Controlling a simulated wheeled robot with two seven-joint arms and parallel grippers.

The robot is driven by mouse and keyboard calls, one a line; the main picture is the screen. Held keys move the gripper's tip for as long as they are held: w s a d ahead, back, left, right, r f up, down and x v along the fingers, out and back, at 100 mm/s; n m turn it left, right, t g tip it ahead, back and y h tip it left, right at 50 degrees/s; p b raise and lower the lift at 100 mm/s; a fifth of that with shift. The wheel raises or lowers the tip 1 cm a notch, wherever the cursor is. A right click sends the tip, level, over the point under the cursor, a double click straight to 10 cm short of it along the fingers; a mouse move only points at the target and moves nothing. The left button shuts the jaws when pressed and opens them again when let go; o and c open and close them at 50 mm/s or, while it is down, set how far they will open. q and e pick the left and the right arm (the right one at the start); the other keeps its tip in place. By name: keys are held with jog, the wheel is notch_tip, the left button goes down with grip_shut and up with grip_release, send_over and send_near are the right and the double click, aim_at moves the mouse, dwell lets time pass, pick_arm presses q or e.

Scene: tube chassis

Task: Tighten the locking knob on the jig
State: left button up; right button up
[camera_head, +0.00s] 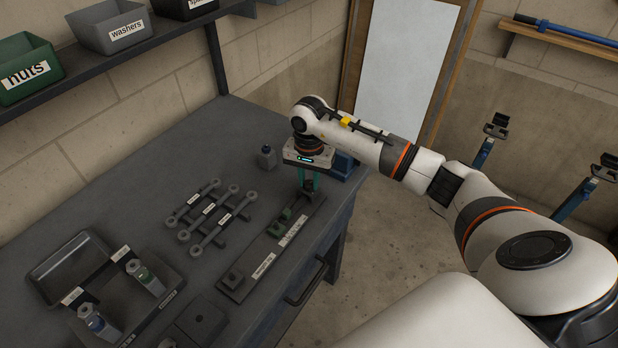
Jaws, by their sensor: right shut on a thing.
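The jig (258,257) is a long dark bar with white labels, lying along the table's right edge. It carries a dark block at its near end and small green parts (284,217) near its middle. My right gripper (309,190) points down over the far end of the jig. Its greenish fingers are shut on a small dark thing there, which seems to be the locking knob. The fingers and the distance hide most of it. My left gripper is not in view.
On the grey table (130,205) lie several labelled link rods (208,215), a small bottle (267,157) and a tray (150,318) with small bottles. A blue box (343,165) stands behind the gripper. Bins (112,27) sit on the shelf above. The table's back left is clear.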

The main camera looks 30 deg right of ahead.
aim_at(309, 182)
jog(key=m+b, duration=0.2)
jog(key=m, duration=0.1)
jog(key=shift+m, duration=0.4)
jog(key=m+b, duration=0.2)
jog(key=m, duration=0.2)
jog(key=shift+m, duration=0.3)
jog(key=m+b, duration=0.2)
jog(key=m, duration=0.3)
jog(key=shift+r+m+b, duration=0.1)
jog(key=shift+m+b, duration=0.2)
jog(key=shift+m, duration=2.2)
jog(key=shift+w, duration=0.1)
jog(key=o, duration=1)
notch_tip(309, 182, up, 12)
jog(key=b, duration=0.2)
